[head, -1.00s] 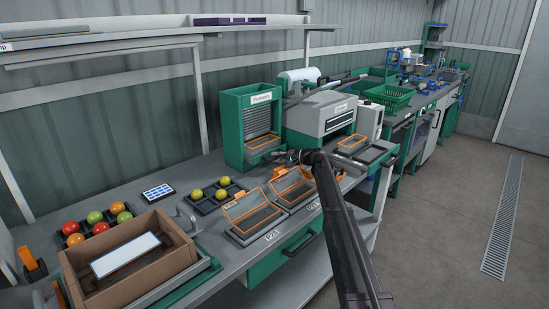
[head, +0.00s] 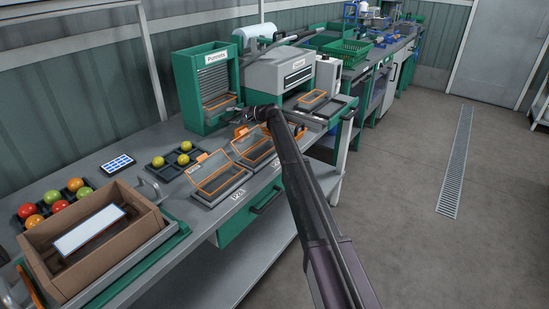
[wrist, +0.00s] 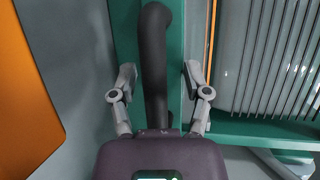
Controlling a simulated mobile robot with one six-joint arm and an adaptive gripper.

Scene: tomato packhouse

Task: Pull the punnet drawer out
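A green drawer (head: 245,224) with a dark bar handle (head: 267,198) is set under the bench's front edge; it looks closed. The green dispenser labelled "Punnets" (head: 205,88) stands on the bench, with grey slats and an orange-edged tray low in front. My gripper (head: 243,114) is above the bench near the dispenser's lower right, apart from the drawer handle. In the wrist view its two fingers (wrist: 157,82) are spread. A dark curved bar (wrist: 155,55) shows between them; I cannot tell what it belongs to. Green panel and slats lie beyond.
Orange-rimmed clear punnets (head: 215,178) lie on the bench below my arm. A grey machine (head: 282,75) stands right of the dispenser. A cardboard box (head: 45,262), a tomato tray (head: 22,222) and a tray of yellow tomatoes (head: 160,162) are at left. The floor at right is clear.

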